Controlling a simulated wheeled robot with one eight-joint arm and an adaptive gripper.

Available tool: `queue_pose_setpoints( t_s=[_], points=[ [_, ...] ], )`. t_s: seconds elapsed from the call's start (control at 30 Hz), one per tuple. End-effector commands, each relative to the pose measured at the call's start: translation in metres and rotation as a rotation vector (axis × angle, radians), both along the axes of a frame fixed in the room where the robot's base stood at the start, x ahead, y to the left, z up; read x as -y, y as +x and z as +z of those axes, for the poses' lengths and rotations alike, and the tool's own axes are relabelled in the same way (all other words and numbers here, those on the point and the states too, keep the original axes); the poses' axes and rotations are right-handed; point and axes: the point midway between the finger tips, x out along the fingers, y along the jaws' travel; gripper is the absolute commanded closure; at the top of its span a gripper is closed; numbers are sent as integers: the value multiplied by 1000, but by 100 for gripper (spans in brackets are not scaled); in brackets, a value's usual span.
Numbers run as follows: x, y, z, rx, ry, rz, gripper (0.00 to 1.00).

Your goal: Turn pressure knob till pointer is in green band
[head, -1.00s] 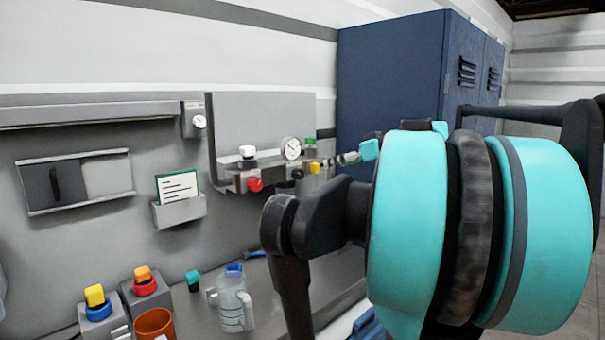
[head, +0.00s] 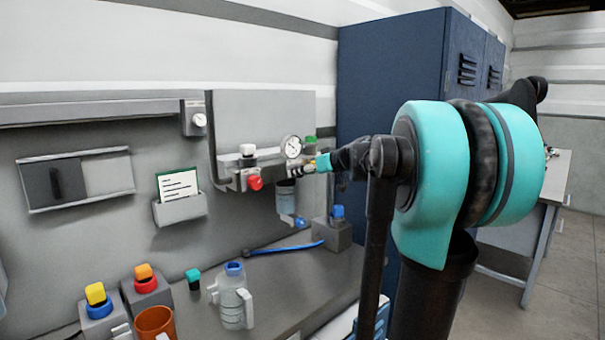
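The round white pressure gauge (head: 292,146) sits on the grey panel (head: 262,120) at the back of the bench. Its pointer and any green band are too small to read. My gripper (head: 320,163), with a teal tip, is just below and right of the gauge, among the small fittings there. I cannot tell which fitting is the pressure knob, or whether my gripper touches one. Its fingers are too small and overlapped to show whether they are open or shut. A white knob (head: 248,151), a red knob (head: 255,183) and a green-topped part (head: 309,141) are nearby.
A clear filter bowl (head: 287,198) hangs below the fittings. On the bench are a blue hose (head: 285,248), a grey block (head: 335,234), a clear jug (head: 233,300) and an orange cup (head: 155,322). A blue cabinet (head: 392,75) stands behind my arm.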

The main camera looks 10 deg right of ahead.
Motion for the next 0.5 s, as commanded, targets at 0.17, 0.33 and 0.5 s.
queue_pose_setpoints(
  t_s=[0.17,0.33,0.5],
  points=[
    [-2,2,-1,0,0,0,47],
    [-2,2,-1,0,0,0,50],
    [-2,2,-1,0,0,0,71]
  ],
)
